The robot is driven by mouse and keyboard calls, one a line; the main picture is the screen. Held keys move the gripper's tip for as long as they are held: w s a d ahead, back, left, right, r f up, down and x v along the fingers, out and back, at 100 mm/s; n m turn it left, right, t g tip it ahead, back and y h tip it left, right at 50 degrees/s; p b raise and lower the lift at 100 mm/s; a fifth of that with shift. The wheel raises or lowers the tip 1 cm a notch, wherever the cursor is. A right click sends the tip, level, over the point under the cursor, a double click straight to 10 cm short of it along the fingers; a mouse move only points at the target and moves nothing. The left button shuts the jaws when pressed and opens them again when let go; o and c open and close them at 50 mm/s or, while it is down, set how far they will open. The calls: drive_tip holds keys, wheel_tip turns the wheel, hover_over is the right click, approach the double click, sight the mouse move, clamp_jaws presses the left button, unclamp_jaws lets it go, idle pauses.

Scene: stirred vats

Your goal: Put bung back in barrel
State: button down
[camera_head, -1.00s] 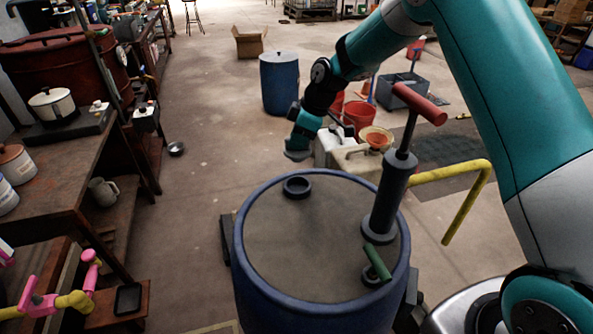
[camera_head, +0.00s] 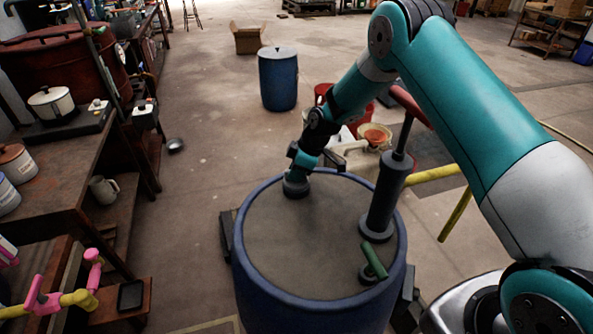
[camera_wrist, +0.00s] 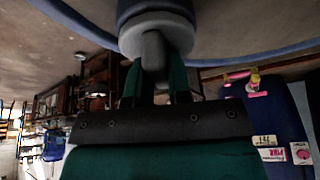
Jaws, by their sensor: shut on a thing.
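The blue barrel (camera_head: 262,290) stands upright in front of me with a grey-brown top. My gripper (camera_head: 301,166) is over the far left part of that top. It is shut on the grey bung (camera_head: 295,180), which is at the dark collar of the bung hole (camera_head: 296,192). In the wrist view the two green fingers (camera_wrist: 155,84) clasp the stem of the bung (camera_wrist: 154,52). Its wide grey disc meets the dark collar (camera_wrist: 150,10). The bung looks lined up with the hole; how deep it sits is hidden.
A hand pump (camera_head: 386,190) with a red handle and a green-handled tap (camera_head: 373,265) rise from the right side of the barrel top. A yellow pipe (camera_head: 440,173) sticks out beyond. A workbench (camera_head: 75,165) is on the left. Another blue barrel (camera_head: 278,85) stands farther back.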

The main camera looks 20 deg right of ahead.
drive_tip(key=shift+f, duration=0.25)
drive_tip(key=c, duration=1.1)
unclamp_jaws()
drive_tip(key=shift+r, duration=0.1)
drive_tip(key=shift+o, duration=0.2)
drive_tip(key=shift+r, duration=0.15)
